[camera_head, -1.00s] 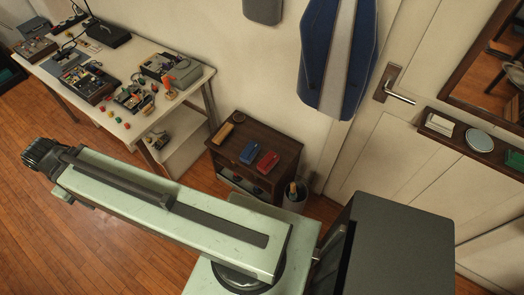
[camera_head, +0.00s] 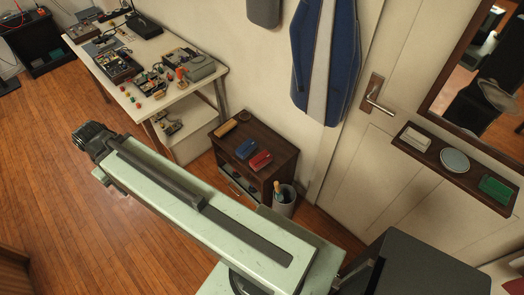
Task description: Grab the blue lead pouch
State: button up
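A small blue pouch-like item (camera_head: 245,149) lies on top of a low dark brown cabinet (camera_head: 276,139) against the wall, right of the worktable. A similar red item (camera_head: 260,161) lies just right of it, very close. Nothing covers the blue item. My pale green arm reaches from the bottom of the view to the upper left, and its dark ribbed end is left of the cabinet, apart from it. I see no gripper fingers.
A white worktable (camera_head: 152,48) with electronics stands left of the cabinet. A bin (camera_head: 284,203) stands at the cabinet's right front. A dark box-like unit (camera_head: 425,272) is at lower right. A wall shelf (camera_head: 421,163) hangs by the door. Wooden floor at left is clear.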

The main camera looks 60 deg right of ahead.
aim_at(247, 148)
jog(key=u, duration=0.15)
jog(key=i, duration=0.95)
jog(key=z, duration=0.05)
